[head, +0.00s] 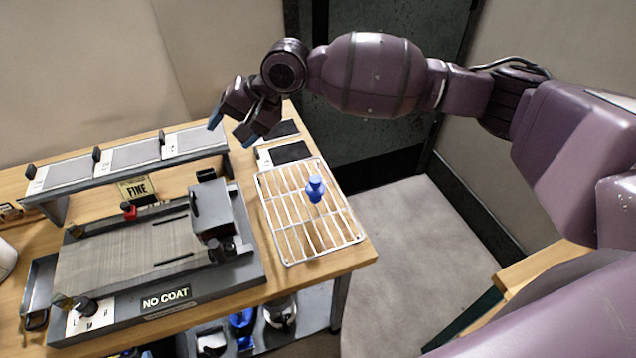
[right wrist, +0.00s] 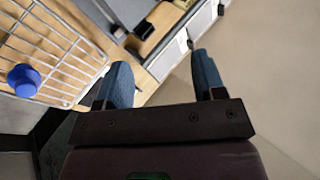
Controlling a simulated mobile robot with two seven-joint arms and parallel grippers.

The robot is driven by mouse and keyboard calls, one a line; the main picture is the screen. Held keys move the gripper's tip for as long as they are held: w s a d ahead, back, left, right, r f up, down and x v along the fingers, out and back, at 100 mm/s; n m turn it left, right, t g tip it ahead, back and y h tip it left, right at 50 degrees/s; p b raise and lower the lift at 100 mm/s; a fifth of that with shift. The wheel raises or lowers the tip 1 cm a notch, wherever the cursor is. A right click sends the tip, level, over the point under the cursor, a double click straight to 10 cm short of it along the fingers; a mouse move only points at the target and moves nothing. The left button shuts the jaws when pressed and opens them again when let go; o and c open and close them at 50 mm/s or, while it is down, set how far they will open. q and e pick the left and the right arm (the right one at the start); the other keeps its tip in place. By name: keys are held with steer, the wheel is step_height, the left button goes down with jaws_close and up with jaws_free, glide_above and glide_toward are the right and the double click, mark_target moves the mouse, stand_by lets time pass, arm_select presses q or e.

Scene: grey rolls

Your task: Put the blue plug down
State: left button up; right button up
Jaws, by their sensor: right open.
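The blue plug (head: 315,189) stands on the white wire rack (head: 290,255) at the right end of the wooden bench. In the right wrist view the plug (right wrist: 24,80) is at the left edge, on the rack's bars (right wrist: 62,40). My right gripper (head: 230,128) is open and empty. It is above the back of the bench, behind and to the left of the plug, and apart from it. Its two blue fingertips (right wrist: 160,75) are spread in the right wrist view with nothing between them. My left gripper is not in view.
A grey machine with a "NO COAT" label (head: 166,299) fills the bench's middle. A raised shelf with grey pads (head: 130,158) runs behind it. Dark flat pads (head: 290,153) lie behind the rack. A lower shelf (head: 300,325) holds several items. Open floor lies right of the bench.

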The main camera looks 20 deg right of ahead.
steer(key=w+d+f+n+h, duration=0.1)
steer(key=d+f+n+h, duration=0.3)
steer(key=d, duration=0.5)
steer(key=n+g+h, duration=0.2)
steer(key=n+h, duration=0.1)
steer(key=n, duration=0.1)
glide_toward(314, 178)
steer(key=shift+w+a+f, duration=0.1)
steer(key=shift+a+f, duration=0.05)
steer(key=shift+a, duration=0.2)
steer(key=shift+s+d+n+g+h, duration=0.3)
steer(key=shift+n+g+h, duration=0.15)
steer(key=shift+n, duration=0.55)
step_height(314, 178, down, 5)
steer(key=shift+a+f, duration=0.1)
steer(key=shift+f, duration=0.1)
steer(key=f, duration=0.2)
steer(key=w+f, duration=0.1)
steer(key=f, duration=0.1)
steer(key=shift+a+f, duration=0.1)
steer(key=shift+a, duration=0.15)
steer(key=shift+f, duration=0.6)
steer(key=shift+c, duration=0.3)
steer(key=c, duration=1)
